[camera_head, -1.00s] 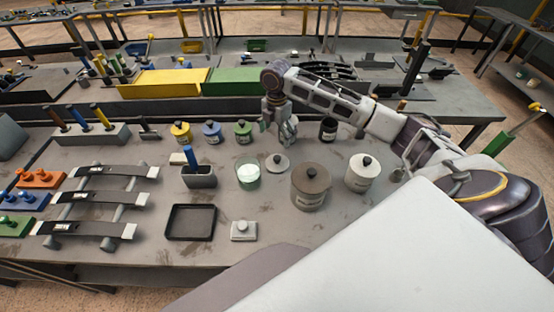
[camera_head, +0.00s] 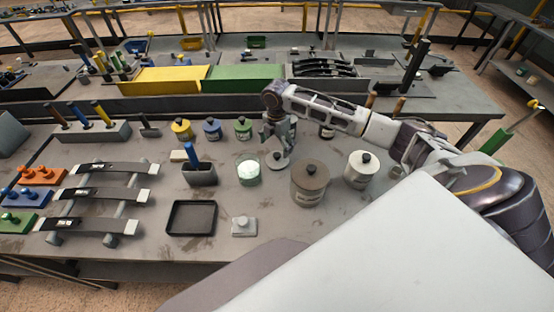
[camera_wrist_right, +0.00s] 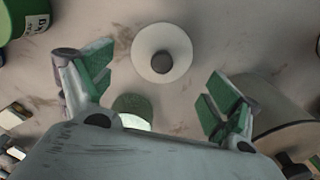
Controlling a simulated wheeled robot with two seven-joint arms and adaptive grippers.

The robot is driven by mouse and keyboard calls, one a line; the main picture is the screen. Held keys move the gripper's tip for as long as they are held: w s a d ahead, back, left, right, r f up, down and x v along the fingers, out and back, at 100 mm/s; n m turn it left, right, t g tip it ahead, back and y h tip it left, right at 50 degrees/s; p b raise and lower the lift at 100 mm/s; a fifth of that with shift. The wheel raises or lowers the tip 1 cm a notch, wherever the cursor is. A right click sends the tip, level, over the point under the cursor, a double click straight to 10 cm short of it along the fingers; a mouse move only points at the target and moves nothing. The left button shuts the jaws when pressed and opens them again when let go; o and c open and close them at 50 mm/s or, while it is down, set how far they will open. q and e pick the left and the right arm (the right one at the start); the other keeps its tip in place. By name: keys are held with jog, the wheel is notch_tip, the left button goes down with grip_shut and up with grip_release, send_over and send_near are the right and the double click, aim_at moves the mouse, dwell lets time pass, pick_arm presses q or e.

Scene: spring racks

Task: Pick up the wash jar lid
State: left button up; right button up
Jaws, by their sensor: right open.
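The wash jar lid (camera_head: 278,162), a pale grey disc with a dark round knob, lies flat on the table just right of an open jar with pale green contents (camera_head: 249,171). In the right wrist view the lid (camera_wrist_right: 148,62) shows whole, ahead of and between the finger directions. My right gripper (camera_head: 279,146) is above the table at the lid, its green-padded fingers spread (camera_wrist_right: 160,85) and holding nothing. The open jar (camera_wrist_right: 134,108) is partly hidden by the gripper body there. My left gripper is not in view.
A large brown-grey lidded jar (camera_head: 309,187) and a white lidded jar (camera_head: 362,173) stand to the right. Small yellow, blue and green jars (camera_head: 243,131) stand behind. A black tray (camera_head: 191,231) and a small grey-white block (camera_head: 244,234) lie in front.

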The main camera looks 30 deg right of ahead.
aim_at(277, 154)
jog(key=shift+f, duration=0.85)
jog(key=shift+f, duration=0.15)
jog(key=shift+s+f+p, duration=0.15)
jog(key=shift+f+p, duration=0.45)
jog(key=shift+f, duration=1.9)
